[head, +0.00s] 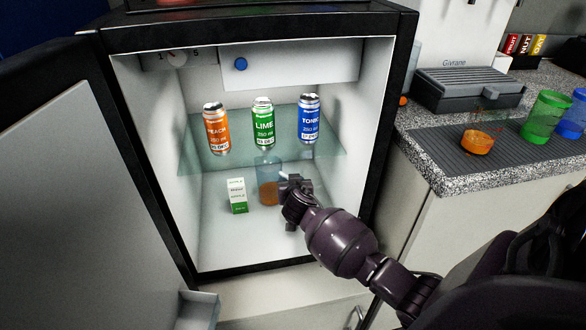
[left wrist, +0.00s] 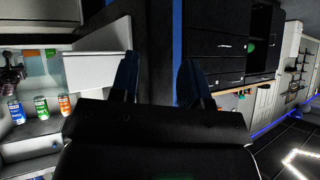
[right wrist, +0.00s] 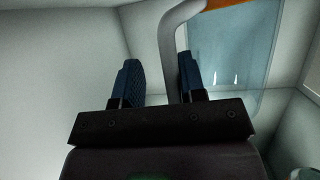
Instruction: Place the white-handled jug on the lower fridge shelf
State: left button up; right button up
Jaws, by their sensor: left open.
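The jug (head: 268,187), with a clear bluish body and orange contents low inside, is upright in the fridge's lower compartment and appears to rest on its floor. It also shows in the right wrist view (right wrist: 232,55), with its white handle (right wrist: 168,42). My right gripper (head: 284,187) is at the jug's right side. Its fingers (right wrist: 160,82) are open around the handle, with a gap on the left; contact with the right finger is unclear. The lower fridge shelf (head: 235,240) is white. My left gripper (left wrist: 158,80) is open and empty, outside the head view.
A small white-green carton (head: 237,196) stands left of the jug. Orange (head: 216,130), green (head: 263,125) and blue (head: 308,118) cans stand on the glass shelf (head: 335,150) above. The fridge door (head: 90,190) is open at left. A counter (head: 450,178) holds cups at right.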

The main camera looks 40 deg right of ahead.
jog(key=shift+a+r, duration=0.1)
jog(key=shift+r, duration=0.25)
pick_arm(q)
jog(key=p, duration=0.1)
jog(key=s+n+p, duration=0.1)
jog(key=p, duration=0.1)
jog(key=shift+s+a+r, duration=0.2)
jog(key=shift+a+r, duration=0.05)
jog(key=shift+a, duration=0.15)
pick_arm(e)
jog(key=v, duration=1.1)
jog(key=shift+s+a, duration=0.2)
jog(key=shift+s, duration=0.15)
jog(key=o, duration=1.2)
jog(key=shift+c, duration=0.2)
pick_arm(q)
jog(key=shift+w, duration=0.1)
